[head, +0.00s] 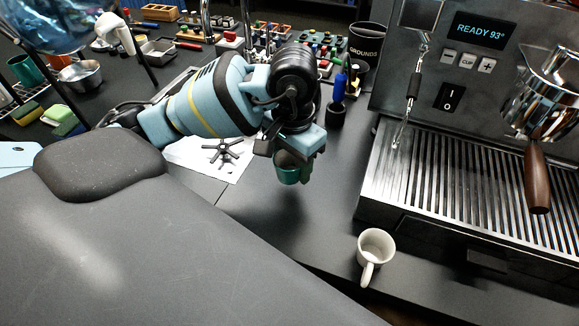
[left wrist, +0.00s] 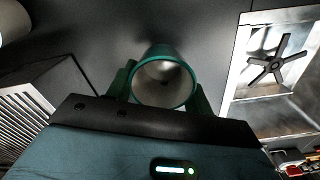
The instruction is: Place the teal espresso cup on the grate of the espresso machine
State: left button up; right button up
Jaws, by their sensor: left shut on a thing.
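The teal espresso cup (head: 287,171) is held in my left gripper (head: 288,158) above the dark counter, left of the espresso machine. The left wrist view looks into the open mouth of the cup (left wrist: 165,80), with the fingers (left wrist: 163,88) closed on either side of it. The espresso machine (head: 470,90) stands at the right with its slatted metal grate (head: 455,180) in front. Its display reads READY 93°. No cup stands on the grate. In the left wrist view, a corner of the grate (left wrist: 25,118) shows at the left. My right gripper is not in view.
A white cup (head: 375,246) stands on the counter in front of the machine. The portafilter's wooden handle (head: 537,178) hangs over the grate's right part. A black GROUNDS bin (head: 366,45) and a blue-handled tool (head: 339,88) stand behind.

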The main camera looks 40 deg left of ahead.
aim_at(290, 163)
pick_arm(q)
jog(key=shift+w+a, duration=0.3)
jog(key=shift+a, duration=0.05)
jog(key=f, duration=0.3)
jog(key=shift+w+a+f+p, duration=0.2)
jog(key=shift+f+p, duration=0.05)
jog(key=shift+p, duration=0.1)
jog(key=shift+f, duration=0.1)
jog(key=shift+f, duration=0.2)
jog(key=o, duration=1)
jog(key=shift+r, duration=0.1)
